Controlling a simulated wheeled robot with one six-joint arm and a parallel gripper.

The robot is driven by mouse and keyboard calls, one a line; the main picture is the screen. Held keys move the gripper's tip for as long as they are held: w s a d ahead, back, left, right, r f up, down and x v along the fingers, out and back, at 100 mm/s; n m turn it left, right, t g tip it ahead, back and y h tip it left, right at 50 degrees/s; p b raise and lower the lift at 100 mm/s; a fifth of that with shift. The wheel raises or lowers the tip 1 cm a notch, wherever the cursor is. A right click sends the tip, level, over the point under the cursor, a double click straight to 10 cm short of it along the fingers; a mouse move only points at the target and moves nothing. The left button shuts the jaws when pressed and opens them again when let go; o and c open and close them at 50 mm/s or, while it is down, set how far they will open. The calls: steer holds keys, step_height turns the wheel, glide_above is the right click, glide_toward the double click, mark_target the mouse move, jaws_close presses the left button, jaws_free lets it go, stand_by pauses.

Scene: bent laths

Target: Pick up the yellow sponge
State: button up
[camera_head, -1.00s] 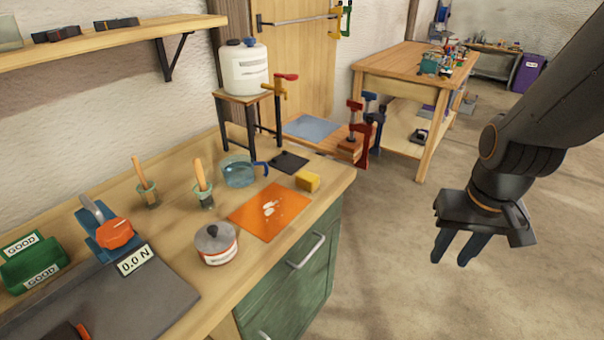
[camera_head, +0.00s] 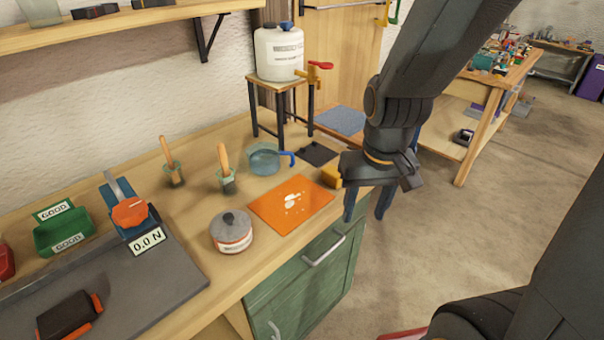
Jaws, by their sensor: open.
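The yellow sponge (camera_head: 331,175) sits on the wooden workbench near its right end, just beyond the corner of an orange mat. My gripper partly covers it on its right side. My gripper (camera_head: 366,216) is open and empty, fingers pointing down. In the picture it hangs right of and below the sponge, in front of the bench's right end. I cannot tell whether it touches the bench edge.
The orange mat (camera_head: 291,205) with white scraps lies left of the sponge. A lidded pot (camera_head: 232,233), a blue-handled pan (camera_head: 265,160) and a dark pad (camera_head: 317,153) stand nearby. A white canister (camera_head: 279,54) stands on a small stand behind. Open floor lies right.

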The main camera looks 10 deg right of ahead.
steer(key=w+f+m+y, duration=0.1)
steer(key=w+m, duration=1.1)
steer(key=m, duration=0.2)
steer(key=m+t+y+b, duration=0.1)
steer(key=m+t+y, duration=0.1)
steer(key=m, duration=1.2)
glide_above(330, 168)
steer(key=s+d, duration=0.1)
steer(key=s, duration=0.2)
steer(key=shift+w+d+f, duration=0.2)
steer(key=shift+f, duration=0.55)
steer(key=shift+w+f, duration=0.2)
steer(key=x, duration=0.7)
steer(key=shift+w+d+f+p, duration=0.1)
steer(key=shift+w+p, duration=0.2)
steer(key=c, duration=0.8)
